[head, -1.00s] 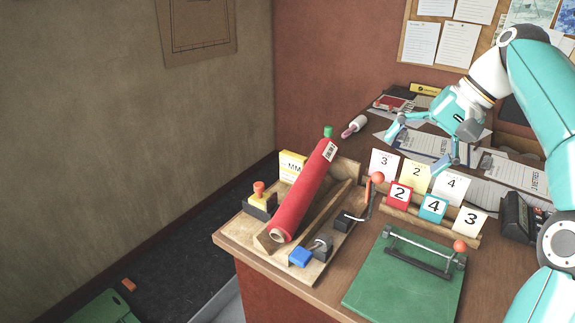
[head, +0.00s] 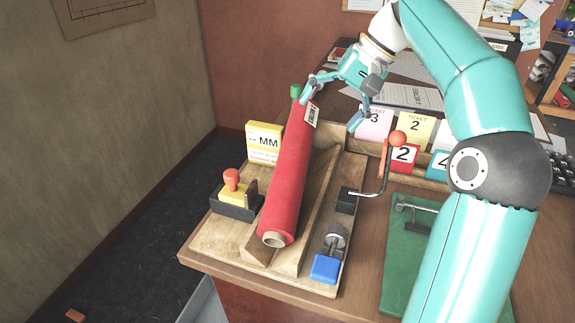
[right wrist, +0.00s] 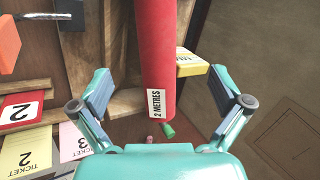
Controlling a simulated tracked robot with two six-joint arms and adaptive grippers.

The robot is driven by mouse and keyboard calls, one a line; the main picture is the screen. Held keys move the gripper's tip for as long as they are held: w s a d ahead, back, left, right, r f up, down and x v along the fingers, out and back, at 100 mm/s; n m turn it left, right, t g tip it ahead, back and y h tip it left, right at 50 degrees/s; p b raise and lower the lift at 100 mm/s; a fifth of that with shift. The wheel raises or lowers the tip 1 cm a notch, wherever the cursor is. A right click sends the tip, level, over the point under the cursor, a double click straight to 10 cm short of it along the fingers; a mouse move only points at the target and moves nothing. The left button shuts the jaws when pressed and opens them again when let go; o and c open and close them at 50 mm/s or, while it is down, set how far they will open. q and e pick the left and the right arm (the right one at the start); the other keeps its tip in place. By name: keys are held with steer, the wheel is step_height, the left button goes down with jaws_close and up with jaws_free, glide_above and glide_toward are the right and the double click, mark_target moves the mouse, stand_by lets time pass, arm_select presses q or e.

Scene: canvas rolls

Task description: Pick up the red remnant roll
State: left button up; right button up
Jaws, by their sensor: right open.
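The red remnant roll (head: 288,185) lies tilted in a wooden cradle (head: 325,195) at the table's left corner. My right gripper (head: 334,108) is open at the roll's far end, with one finger near the label. In the right wrist view the roll (right wrist: 155,60) runs between the two open fingers (right wrist: 165,100), with its "2 METRES" label facing me and no finger touching it. My left gripper is not in view.
A yellow MM box (head: 264,142) and a stamp with an orange knob (head: 234,195) stand left of the roll. Numbered cards (head: 404,156) stand behind the crank.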

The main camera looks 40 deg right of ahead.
mark_target(298, 152)
steer(key=b+x, duration=0.1)
steer(key=x, duration=0.8)
steer(key=shift+b, duration=0.35)
steer(key=shift+d+x, duration=0.2)
steer(key=shift+x, duration=1.25)
steer(key=shift+d+x, duration=0.2)
steer(key=shift+x, duration=1.2)
steer(key=shift+f, duration=0.1)
steer(key=shift+c, duration=0.3)
steer(key=c, duration=1.7)
